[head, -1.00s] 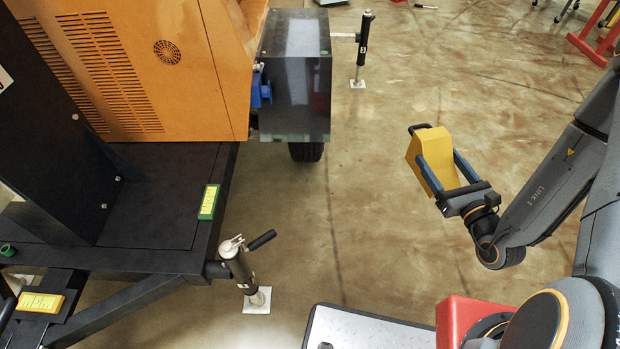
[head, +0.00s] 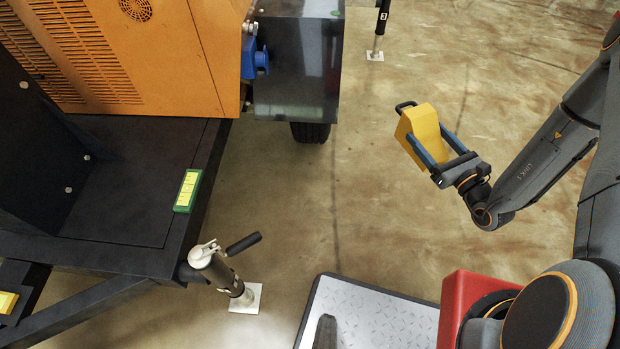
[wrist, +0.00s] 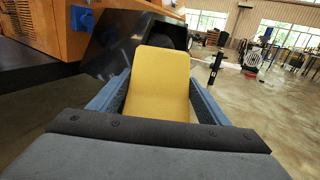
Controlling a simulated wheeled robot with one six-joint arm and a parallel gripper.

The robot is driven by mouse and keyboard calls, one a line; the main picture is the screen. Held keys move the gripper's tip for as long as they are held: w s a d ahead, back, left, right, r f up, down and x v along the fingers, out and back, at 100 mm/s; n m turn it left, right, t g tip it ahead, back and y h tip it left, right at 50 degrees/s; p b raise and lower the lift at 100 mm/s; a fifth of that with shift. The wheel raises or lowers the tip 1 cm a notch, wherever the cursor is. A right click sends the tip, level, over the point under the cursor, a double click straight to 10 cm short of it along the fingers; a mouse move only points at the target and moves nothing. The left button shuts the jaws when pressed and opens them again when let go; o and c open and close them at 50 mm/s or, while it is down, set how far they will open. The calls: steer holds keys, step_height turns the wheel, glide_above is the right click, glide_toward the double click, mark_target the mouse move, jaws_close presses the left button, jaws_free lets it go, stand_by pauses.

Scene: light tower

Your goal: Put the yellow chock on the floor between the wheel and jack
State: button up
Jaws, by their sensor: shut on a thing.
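The yellow chock (head: 423,131) is held between the blue fingers of my gripper (head: 432,147), in the air to the right of the machine. It has a black handle at its far end. In the wrist view the chock (wrist: 158,82) sits between the fingers and hides part of what lies beyond. The wheel (head: 311,132) shows only its lower part beneath the dark fender (head: 297,70). The near jack (head: 222,270) stands on a white foot plate at the trailer frame's corner. A far jack (head: 381,30) stands beyond the wheel. The chock is apart from the wheel and both jacks.
The orange machine (head: 150,60) and black trailer frame (head: 120,190) fill the left. A green level (head: 187,191) lies on the frame. A grey tread-plate surface (head: 370,315) is at the bottom. Bare floor (head: 310,205) lies between wheel and near jack.

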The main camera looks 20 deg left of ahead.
steer(key=w+a+f+n+g+y+b, duration=0.2)
steer(key=w+a+f+n+g+b, duration=0.3)
steer(key=f+b, duration=0.8)
steer(key=w+a+f+g+y+b, duration=0.2)
steer(key=a+f+b, duration=0.5)
steer(key=f, duration=1.1)
steer(key=w+a+f+n+g+y+b, duration=0.2)
steer(key=w+a+f+n+g+b, duration=0.3)
steer(key=f+b, duration=0.8)
steer(key=shift+w+a+f+m+t+b, duration=0.3)
steer(key=shift+a+f+b, duration=0.65)
steer(key=shift+a, duration=2.25)
steer(key=shift+w+a+f+m+t+b, duration=0.15)
steer(key=shift+a+f+m+b, duration=0.6)
steer(key=shift+a, duration=2.45)
steer(key=shift+w+a+f+m+t+b, duration=0.2)
steer(key=shift+a+f+b, duration=1)
steer(key=shift+a, duration=2)
steer(key=shift+f, duration=0.2)
steer(key=o, duration=1.2)
steer(key=shift+f, duration=0.15)
steer(key=o, duration=0.5)
steer(key=shift+c, duration=0.2)
